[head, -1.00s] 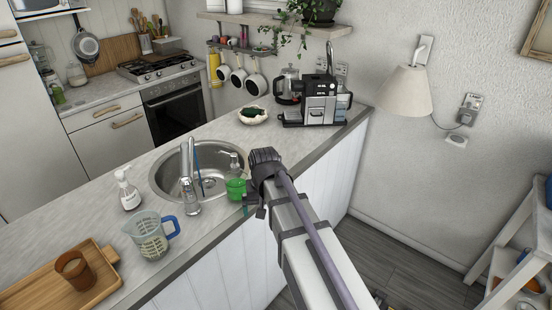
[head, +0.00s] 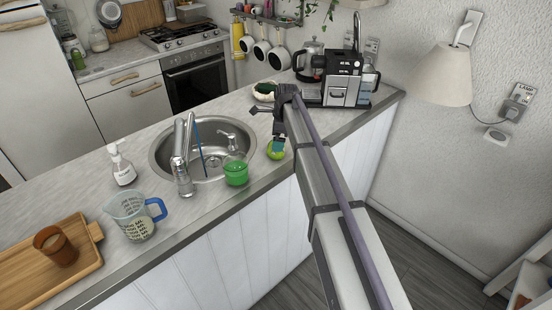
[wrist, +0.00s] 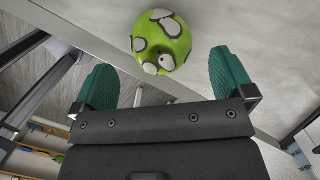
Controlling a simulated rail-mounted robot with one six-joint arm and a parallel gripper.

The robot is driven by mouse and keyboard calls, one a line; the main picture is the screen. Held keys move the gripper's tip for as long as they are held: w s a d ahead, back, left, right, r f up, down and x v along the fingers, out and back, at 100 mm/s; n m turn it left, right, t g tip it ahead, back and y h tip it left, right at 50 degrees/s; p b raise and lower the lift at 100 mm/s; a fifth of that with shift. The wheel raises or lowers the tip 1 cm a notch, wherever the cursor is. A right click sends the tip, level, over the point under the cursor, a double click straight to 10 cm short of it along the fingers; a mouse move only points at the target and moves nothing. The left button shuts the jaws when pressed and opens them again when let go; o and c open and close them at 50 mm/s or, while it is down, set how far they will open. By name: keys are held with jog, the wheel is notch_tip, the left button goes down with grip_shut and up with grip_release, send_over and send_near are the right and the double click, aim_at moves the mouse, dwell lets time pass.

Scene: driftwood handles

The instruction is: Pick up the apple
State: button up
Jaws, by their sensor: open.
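The apple (wrist: 160,42) is bright green with pale grey-white patches. In the wrist view it is at top centre, just beyond and between the fingertips. In the head view the apple (head: 275,154) is on the counter near its front edge, right of the sink, partly hidden by a finger. My gripper (wrist: 161,62) has two teal fingers spread apart, with nothing held between them. In the head view my gripper (head: 278,143) points down at the apple; whether it touches cannot be told.
A measuring jug (head: 130,217) and wooden tray (head: 30,285) are farther left. A bowl (head: 262,97) and coffee machine (head: 341,82) are behind.

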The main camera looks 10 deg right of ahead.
jog(key=shift+f, duration=0.1)
jog(key=f+b, duration=0.5)
jog(key=shift+w+a+f, duration=0.15)
jog(key=shift+a, duration=0.2)
jog(key=shift+r, duration=0.2)
jog(key=c, duration=1)
notch_tip(320, 180, up, 10)
jog(key=p, duration=1)
jog(key=shift+r+p, duration=0.15)
jog(key=shift+p, duration=0.2)
jog(key=shift+c, duration=0.2)
jog(key=shift+f, duration=0.2)
